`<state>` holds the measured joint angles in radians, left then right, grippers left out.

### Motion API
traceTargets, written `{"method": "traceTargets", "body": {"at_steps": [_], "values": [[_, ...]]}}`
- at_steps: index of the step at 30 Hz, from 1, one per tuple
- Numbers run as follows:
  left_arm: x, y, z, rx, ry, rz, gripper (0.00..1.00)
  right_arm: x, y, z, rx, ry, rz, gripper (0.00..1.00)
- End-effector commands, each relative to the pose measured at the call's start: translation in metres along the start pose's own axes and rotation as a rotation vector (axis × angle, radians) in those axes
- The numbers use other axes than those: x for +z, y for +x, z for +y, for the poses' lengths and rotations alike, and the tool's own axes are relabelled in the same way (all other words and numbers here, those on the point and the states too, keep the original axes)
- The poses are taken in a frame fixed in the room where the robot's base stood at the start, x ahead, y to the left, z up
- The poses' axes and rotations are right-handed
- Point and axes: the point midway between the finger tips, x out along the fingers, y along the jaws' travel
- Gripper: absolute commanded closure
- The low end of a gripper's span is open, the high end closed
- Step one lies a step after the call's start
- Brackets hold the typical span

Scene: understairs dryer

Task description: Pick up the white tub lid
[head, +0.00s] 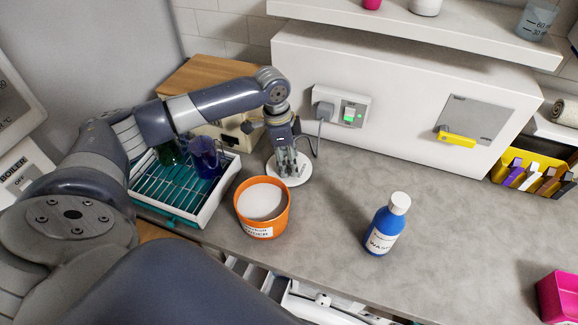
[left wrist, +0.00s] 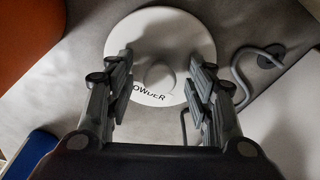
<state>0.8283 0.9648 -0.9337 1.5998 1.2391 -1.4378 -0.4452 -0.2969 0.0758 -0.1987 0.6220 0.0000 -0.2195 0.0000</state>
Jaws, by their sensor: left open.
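The white tub lid (head: 283,179) lies on the grey counter behind the orange tub. It is a round white disc, and the left wrist view shows it (left wrist: 160,30) with dark lettering and a raised knob (left wrist: 160,77) in its middle. My left gripper (head: 288,164) points down right over the lid. In the left wrist view the fingers (left wrist: 160,82) are apart, one on each side of the knob, with a gap to it. I cannot tell how high the fingertips are above the lid. My right gripper is not in view.
The orange tub (head: 262,228) of white powder stands in front of the lid. A dish rack (head: 212,200) with tumblers is left, a blue bottle (head: 381,228) right. A grey plug and cable (head: 322,120) hang from the wall socket close behind. The counter's middle right is clear.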

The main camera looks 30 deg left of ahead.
Motion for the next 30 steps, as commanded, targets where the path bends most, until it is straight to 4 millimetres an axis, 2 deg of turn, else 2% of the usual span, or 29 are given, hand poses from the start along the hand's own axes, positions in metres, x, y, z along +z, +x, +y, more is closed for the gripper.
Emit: {"method": "traceTargets", "body": {"at_steps": [1,6,16,19,30], "values": [[0.000,0.000,0.000,0.000,0.000,0.000,0.58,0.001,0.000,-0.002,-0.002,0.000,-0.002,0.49],[0.000,0.000,0.000,0.000,-0.001,0.000,0.94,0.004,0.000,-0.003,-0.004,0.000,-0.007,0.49],[0.000,-0.001,0.000,0.000,-0.001,0.000,0.95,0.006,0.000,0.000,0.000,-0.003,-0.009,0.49],[-0.001,-0.007,-0.001,-0.001,-0.001,0.001,0.95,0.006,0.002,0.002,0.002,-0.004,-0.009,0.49],[-0.012,-0.075,-0.001,-0.002,-0.001,0.002,0.95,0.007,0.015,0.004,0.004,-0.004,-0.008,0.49]]}}
